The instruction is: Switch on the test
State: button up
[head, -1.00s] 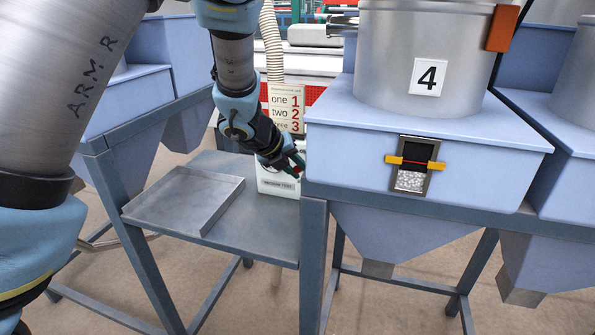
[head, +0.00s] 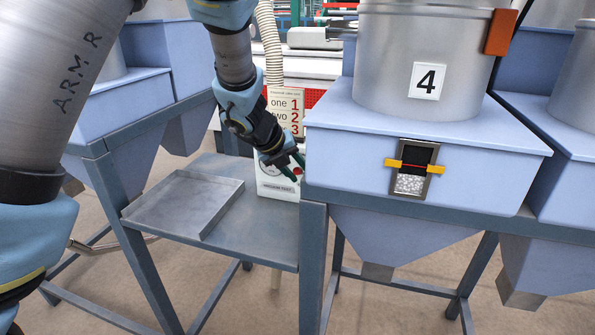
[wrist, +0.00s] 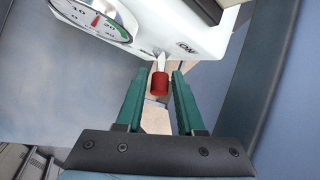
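The white test box (head: 271,178) stands on the grey metal table, against its right side, with a label on its front that seems to read "vacuum test". Its switch is a metal lever with a red tip (wrist: 159,84), beside an "ON" mark in the wrist view. The red tip also shows small in the head view (head: 297,170). My gripper (wrist: 158,78) is open, with one green finger on each side of the red tip and a gap on both sides. A round dial (wrist: 95,18) with a needle is on the same box face.
A shallow metal tray (head: 187,205) lies on the table (head: 252,232) to the left. A blue hopper (head: 420,165) with a drum marked 4 stands close on the right of the box. A sign (head: 285,108) with numbers stands behind my gripper.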

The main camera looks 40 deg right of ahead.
jog(key=shift+o, duration=1.1)
jog(key=shift+r, duration=0.1)
jog(key=v, duration=1)
jog(key=shift+a+r, duration=0.2)
jog(key=shift+a, duration=0.05)
